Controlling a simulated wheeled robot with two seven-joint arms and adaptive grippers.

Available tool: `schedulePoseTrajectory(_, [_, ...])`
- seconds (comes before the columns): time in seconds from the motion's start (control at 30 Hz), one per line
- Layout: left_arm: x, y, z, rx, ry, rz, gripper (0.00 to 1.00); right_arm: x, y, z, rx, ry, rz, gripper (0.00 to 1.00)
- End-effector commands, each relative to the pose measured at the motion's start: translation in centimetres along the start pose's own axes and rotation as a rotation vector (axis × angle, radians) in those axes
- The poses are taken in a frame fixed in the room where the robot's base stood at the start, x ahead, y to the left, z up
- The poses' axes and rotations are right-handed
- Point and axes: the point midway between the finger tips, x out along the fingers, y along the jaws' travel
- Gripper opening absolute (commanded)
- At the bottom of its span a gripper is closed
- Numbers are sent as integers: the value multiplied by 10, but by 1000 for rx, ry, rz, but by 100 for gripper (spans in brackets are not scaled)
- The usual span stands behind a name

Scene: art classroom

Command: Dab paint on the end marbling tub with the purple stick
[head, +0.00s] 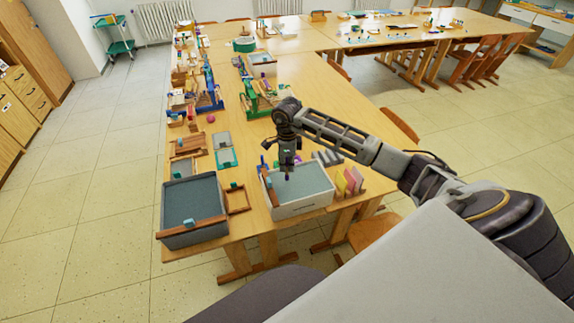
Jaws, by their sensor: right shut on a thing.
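My right gripper (287,162) reaches over the white-walled tub (304,208) from the right and points down. It is shut on the purple stick (287,178), of which only a small dark purple tip shows below the fingers. The tip is over the grey-blue surface in this tub; I cannot tell whether it touches it. A dark grey tub (196,238) with a similar grey-blue surface stands to the left at the table's corner. Both tubs have a small blue block and a wooden strip at the rim. My left gripper is not in view.
A wooden frame (237,200) lies between the tubs. Coloured upright boards (350,182) stand right of the white-walled tub. Behind are a teal-edged tray (225,158), a wooden box (188,145) and racks of small items. Chairs stand along the table's right side.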

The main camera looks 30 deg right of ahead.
Motion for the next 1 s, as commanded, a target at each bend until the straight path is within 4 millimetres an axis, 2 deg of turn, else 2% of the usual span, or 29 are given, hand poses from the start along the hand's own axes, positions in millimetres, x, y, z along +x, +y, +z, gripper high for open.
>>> schedulePoseTrajectory(1.0, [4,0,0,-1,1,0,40,5,0,0,0,0,0,0])
